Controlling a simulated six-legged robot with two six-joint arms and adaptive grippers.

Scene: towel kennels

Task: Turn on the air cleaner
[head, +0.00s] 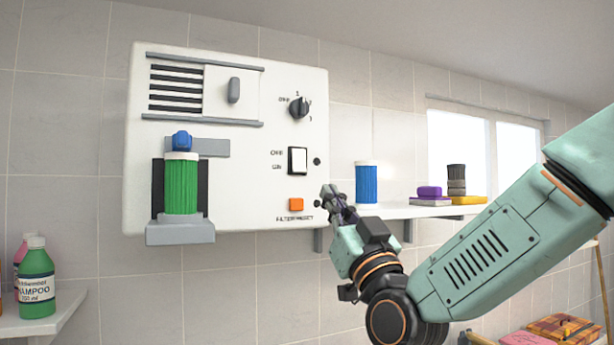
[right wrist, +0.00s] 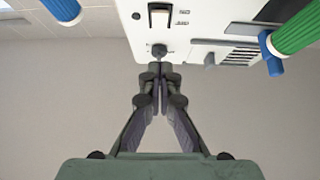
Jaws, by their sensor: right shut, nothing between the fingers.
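The air cleaner (head: 230,75) is a white wall box with a black rotary knob (head: 299,108) marked OFF to 3, a white rocker switch (head: 298,160) marked OFF and ON, and an orange filter reset button (head: 296,204). Which way the knob and rocker are set is too small to tell. My right gripper (head: 332,194) is shut and empty, seen just beside the box's lower right edge. The exact gap is unclear. My left gripper is out of view.
A green filter (head: 181,185) with a blue knob sits in the box's lower left holder. A blue filter (head: 366,184) stands on the right shelf (head: 395,211), with soaps and a brush. A shampoo bottle (head: 37,278) stands on a left shelf. Space before the box's left half is free.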

